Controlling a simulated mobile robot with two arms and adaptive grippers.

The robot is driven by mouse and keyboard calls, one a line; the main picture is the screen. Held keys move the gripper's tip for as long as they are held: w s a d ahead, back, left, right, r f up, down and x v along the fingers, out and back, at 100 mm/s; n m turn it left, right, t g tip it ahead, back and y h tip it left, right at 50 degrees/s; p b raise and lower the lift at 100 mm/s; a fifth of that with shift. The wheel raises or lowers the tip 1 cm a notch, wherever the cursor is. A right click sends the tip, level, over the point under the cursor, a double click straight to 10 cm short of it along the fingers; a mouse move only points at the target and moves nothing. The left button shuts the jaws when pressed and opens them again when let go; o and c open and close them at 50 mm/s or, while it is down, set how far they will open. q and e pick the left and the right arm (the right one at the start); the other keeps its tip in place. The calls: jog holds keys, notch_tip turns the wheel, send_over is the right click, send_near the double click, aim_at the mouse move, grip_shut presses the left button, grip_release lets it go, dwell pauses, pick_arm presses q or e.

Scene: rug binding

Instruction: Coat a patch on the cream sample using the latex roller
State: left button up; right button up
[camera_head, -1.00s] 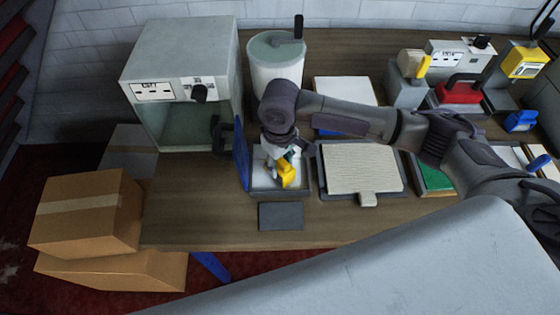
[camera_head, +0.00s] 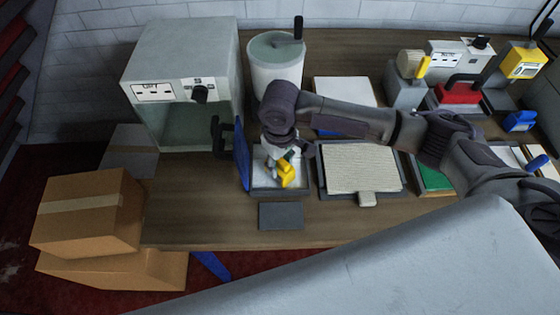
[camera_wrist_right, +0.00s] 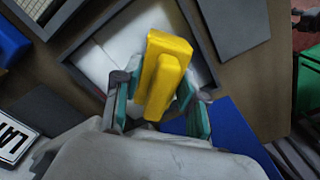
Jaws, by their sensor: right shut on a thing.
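The cream sample (camera_head: 362,168) lies flat in a dark-framed tray on the table, with a small tab at its front edge. My right gripper (camera_head: 280,160) is over the dark-rimmed tray with a white inside (camera_head: 262,184), left of the sample. In the right wrist view, my right gripper (camera_wrist_right: 155,100) is shut on a yellow block-shaped handle (camera_wrist_right: 165,72), which appears to be the latex roller. The yellow part also shows in the head view (camera_head: 287,175). The roller's working end is hidden, so I cannot tell whether it touches the tray. My left gripper is not in view.
A grey oven-like box (camera_head: 185,85) with an open door stands left of the tray. A white bucket (camera_head: 275,78) is behind it. A dark flat plate (camera_head: 281,216) lies in front. A green pad (camera_head: 432,178) is right of the sample. Cardboard boxes (camera_head: 90,212) stand left of the table.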

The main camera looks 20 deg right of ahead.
jog(key=shift+s+f+p, duration=0.15)
jog(key=shift+p, duration=0.15)
dwell(1.2)
notch_tip(320, 180, up, 7)
jog(key=p, duration=0.9)
dwell(0.8)
